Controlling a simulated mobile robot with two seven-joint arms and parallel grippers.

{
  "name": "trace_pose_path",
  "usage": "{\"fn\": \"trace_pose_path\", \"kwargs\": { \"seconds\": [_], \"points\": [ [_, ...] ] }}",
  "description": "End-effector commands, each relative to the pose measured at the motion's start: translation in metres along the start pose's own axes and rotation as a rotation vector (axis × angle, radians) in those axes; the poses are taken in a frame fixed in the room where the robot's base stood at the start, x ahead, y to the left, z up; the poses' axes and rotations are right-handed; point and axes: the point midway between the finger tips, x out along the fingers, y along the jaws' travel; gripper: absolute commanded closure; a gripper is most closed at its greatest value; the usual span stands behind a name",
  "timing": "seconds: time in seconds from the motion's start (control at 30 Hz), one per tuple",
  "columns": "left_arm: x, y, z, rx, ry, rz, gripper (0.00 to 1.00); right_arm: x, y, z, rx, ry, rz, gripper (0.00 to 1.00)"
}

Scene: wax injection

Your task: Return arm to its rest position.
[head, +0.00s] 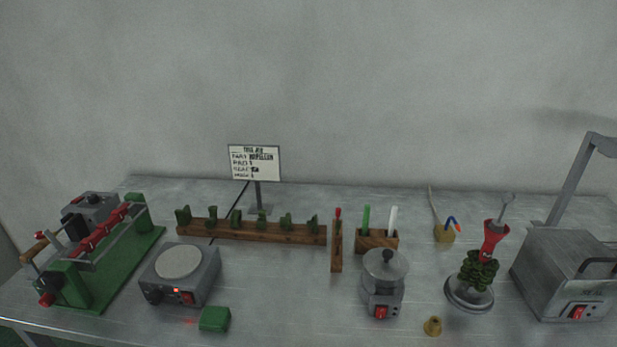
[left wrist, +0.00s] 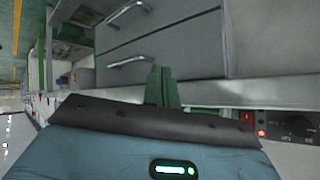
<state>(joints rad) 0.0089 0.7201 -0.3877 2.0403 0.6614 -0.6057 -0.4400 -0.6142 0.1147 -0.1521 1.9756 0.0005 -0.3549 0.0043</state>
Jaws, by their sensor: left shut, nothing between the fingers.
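My left gripper (left wrist: 162,88) shows only in the left wrist view. Its two green fingers are together with nothing between them, beyond the dark edge and blue casing of my wrist. The fingers point towards grey drawer fronts (left wrist: 165,45) with metal handles. Neither of my arms shows in the head view, and my right gripper is in neither view.
In the head view the metal table (head: 300,300) carries a green-based clamp device (head: 115,270), a hot plate (head: 180,275), a wooden rack (head: 250,232), a lidded pot (head: 383,285), a wax tree (head: 478,270) and a grey press (head: 565,275). A sign (head: 254,163) stands behind.

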Motion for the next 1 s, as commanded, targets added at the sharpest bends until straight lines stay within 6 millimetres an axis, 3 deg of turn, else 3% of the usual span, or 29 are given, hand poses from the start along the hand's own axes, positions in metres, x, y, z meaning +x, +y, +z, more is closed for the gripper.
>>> {"fn": "trace_pose_path", "kwargs": {
  "seconds": [0.03, 0.2, 0.5, 0.7, 1.0],
  "points": [
    [0.003, 0.020, 0.011, -0.076, 0.002, -0.020, 1.00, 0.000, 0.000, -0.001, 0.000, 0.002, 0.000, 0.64],
    [0.003, 0.071, 0.051, -0.303, -0.021, -0.123, 1.00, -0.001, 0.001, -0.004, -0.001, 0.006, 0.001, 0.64],
    [-0.029, 0.151, 0.117, -0.586, -0.128, -0.290, 1.00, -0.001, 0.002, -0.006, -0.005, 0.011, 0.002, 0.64],
    [-0.040, 0.168, 0.131, -0.633, -0.160, -0.328, 1.00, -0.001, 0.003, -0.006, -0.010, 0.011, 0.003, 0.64],
    [-0.040, 0.168, 0.132, -0.633, -0.161, -0.328, 1.00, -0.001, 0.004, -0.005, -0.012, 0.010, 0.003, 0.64]
  ]
}}
